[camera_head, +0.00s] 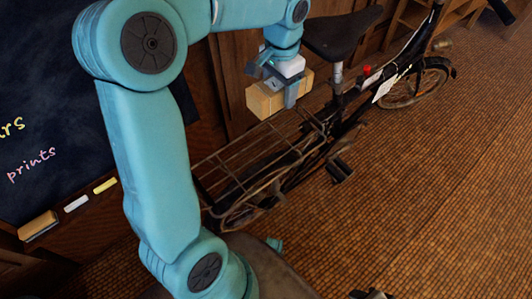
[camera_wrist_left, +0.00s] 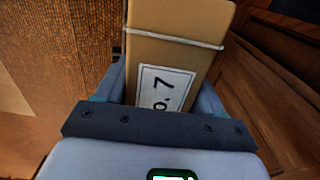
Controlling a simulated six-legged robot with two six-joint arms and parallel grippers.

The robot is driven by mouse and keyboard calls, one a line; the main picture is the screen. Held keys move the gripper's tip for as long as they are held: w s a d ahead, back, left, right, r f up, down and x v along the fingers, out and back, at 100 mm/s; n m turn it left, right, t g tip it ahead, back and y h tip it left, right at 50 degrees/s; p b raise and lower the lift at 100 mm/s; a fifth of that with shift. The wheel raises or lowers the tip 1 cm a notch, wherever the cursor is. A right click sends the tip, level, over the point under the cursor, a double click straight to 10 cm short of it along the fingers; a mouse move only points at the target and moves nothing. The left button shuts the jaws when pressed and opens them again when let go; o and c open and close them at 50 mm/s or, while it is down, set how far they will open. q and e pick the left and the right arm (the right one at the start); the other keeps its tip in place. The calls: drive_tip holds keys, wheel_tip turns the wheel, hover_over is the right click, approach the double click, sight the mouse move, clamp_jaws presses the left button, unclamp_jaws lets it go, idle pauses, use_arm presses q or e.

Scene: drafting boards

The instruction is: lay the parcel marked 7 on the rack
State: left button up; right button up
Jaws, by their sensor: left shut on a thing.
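The parcel (camera_head: 263,99) is a tan box with a pale string around it. In the left wrist view the parcel (camera_wrist_left: 180,50) bears a white label with a dark frame that reads 7. My left gripper (camera_head: 289,93) is shut on the parcel, with a finger on either side of it in the left wrist view (camera_wrist_left: 162,92). It holds the parcel in the air, above the rack in the picture. The rack (camera_head: 236,166) is a dark wire carrier behind the bicycle's saddle, and nothing lies on it.
The bicycle's black saddle (camera_head: 340,34) stands just right of the held parcel. A chalkboard (camera_head: 40,90) is at the left, with an eraser (camera_head: 38,226) and chalk (camera_head: 105,185) on its ledge. Open tiled floor (camera_head: 430,200) lies to the right.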

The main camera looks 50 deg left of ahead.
use_arm(q)
drive_tip(key=b, duration=0.4)
approach(276, 144)
drive_tip(key=shift+a, duration=0.1)
drive_tip(key=shift+f+b, duration=1)
drive_tip(key=shift+f, duration=2.1)
drive_tip(key=shift+f, duration=0.15)
drive_tip(key=o, duration=1.4)
